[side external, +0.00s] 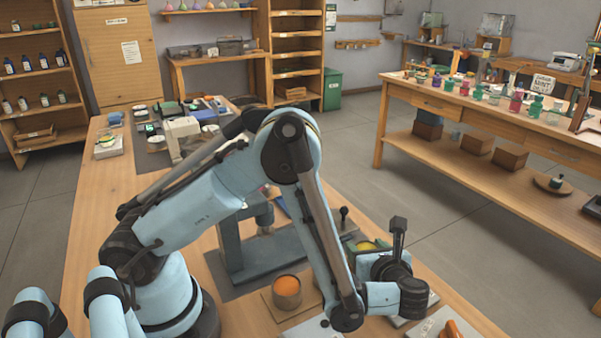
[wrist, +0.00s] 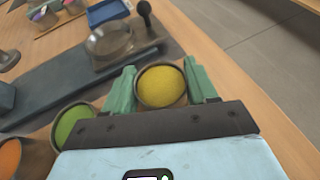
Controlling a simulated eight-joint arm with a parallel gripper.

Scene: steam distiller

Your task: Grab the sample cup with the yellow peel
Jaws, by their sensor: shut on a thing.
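The sample cup with the yellow peel (wrist: 162,86) is a round, dark-rimmed cup filled with yellow. In the wrist view it sits between the two green fingers of my gripper (wrist: 160,72), one finger on each side. My gripper is shut on this cup. In the side external view my forearm and wrist hide most of the gripper, and only a little yellow shows behind them. Whether the cup still touches the surface below cannot be told.
A cup with green contents (wrist: 75,128) stands just left of my gripper, and an orange-filled cup (wrist: 12,157) is further left; it also shows in the side external view (side external: 287,290). A glass dish (wrist: 108,42) and a dark-knobbed lever (wrist: 144,9) lie beyond. Bare wood is to the right.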

